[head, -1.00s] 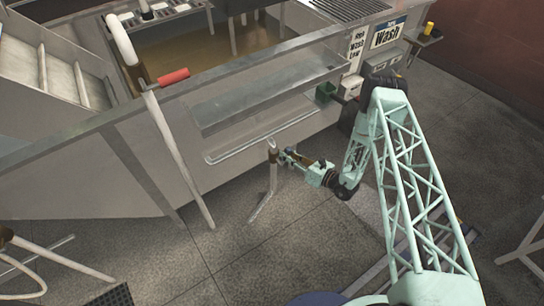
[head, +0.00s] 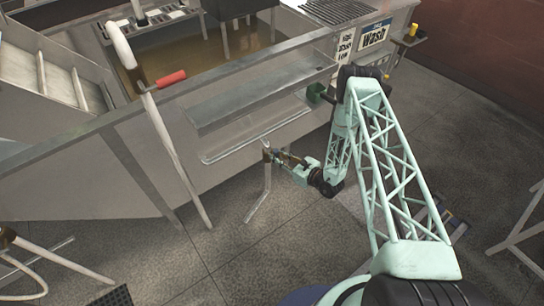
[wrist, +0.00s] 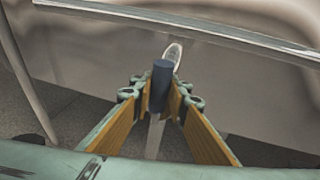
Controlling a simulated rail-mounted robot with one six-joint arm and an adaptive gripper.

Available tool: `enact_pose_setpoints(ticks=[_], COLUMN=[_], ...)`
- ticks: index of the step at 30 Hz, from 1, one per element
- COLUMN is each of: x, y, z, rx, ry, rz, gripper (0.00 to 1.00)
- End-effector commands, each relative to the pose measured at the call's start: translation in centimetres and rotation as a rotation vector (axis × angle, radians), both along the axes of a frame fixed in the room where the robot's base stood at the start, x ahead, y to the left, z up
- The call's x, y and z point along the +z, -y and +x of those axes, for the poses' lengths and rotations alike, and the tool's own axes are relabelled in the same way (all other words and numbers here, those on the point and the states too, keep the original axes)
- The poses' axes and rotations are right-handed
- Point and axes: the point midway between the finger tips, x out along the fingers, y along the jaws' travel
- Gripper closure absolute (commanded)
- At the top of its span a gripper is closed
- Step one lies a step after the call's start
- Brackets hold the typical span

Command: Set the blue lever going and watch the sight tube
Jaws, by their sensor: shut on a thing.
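The blue lever's dark blue-grey grip (wrist: 162,72) stands between my finger pads in the wrist view, on a pale stem that runs down below it. My gripper (wrist: 162,95) is shut on this lever. In the head view my gripper (head: 277,157) is in front of the machine's side, at the top of a thin grey post (head: 265,190). The fingers largely hide the lever there. I cannot make out a sight tube in either view.
A grey machine with a basin of brown liquid (head: 180,50) fills the back. A red-handled bar (head: 171,79) stands at its left front. A metal shelf (head: 250,95) and rail are close behind my gripper. A "Wash" sign (head: 375,33) is at right. Floor in front is mostly clear.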

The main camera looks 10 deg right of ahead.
Motion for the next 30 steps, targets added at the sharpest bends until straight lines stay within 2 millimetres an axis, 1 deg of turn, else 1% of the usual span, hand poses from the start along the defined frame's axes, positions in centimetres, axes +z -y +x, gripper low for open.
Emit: enact_pose_setpoints(ticks=[8, 9, 13, 14, 24, 30], x=[-0.06, -0.06, -0.05, -0.04, 0.0, 0.15], y=[-0.11, -0.11, -0.1, -0.09, -0.01, 0.44], z=[-0.11, -0.11, -0.08, -0.08, -0.09, -0.57], rx=[0.002, 0.002, 0.002, 0.002, 0.001, 0.0], ry=[0.0, -0.001, -0.001, -0.001, 0.0, -0.001], rz=[-0.001, 0.0, 0.0, 0.0, 0.0, 0.0], gripper=[1.0, 0.84, 0.72, 0.71, 0.71, 0.71])
